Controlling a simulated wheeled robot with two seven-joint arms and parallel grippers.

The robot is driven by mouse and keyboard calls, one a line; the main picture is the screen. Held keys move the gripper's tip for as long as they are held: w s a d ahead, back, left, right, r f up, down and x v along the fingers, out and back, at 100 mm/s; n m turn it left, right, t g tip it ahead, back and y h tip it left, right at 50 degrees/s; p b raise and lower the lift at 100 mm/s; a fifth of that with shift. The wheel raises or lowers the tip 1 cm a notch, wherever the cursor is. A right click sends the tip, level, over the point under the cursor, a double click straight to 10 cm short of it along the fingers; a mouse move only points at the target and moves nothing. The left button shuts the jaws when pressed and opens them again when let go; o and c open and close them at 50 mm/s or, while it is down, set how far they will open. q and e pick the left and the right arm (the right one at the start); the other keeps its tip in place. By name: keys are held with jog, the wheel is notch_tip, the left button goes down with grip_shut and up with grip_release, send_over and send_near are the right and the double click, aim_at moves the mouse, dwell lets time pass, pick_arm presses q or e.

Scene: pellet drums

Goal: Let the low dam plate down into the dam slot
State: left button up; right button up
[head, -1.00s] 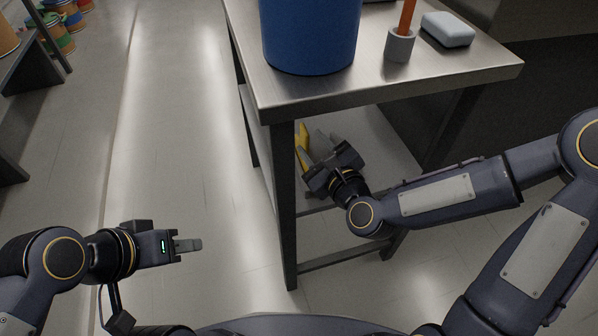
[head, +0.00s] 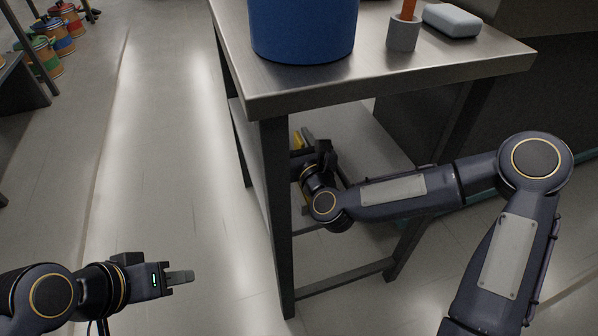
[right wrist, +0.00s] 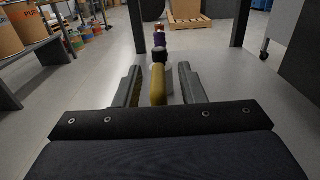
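I cannot make out the low dam plate or the dam slot in either view. A bit of yellow also shows by the gripper in the head view. My left gripper (head: 180,277) is over bare floor at the lower left, seen side-on, with nothing visible in it.
The metal table (head: 400,85) bears a blue drum (head: 303,30), a grey cup (head: 403,34) with an orange stick, and a grey-blue block (head: 451,20). Coloured drums (head: 60,38) stand far left.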

jog(key=shift+w, duration=0.1)
jog(key=shift+c, duration=0.5)
grip_shut()
jog(key=shift+r, duration=0.1)
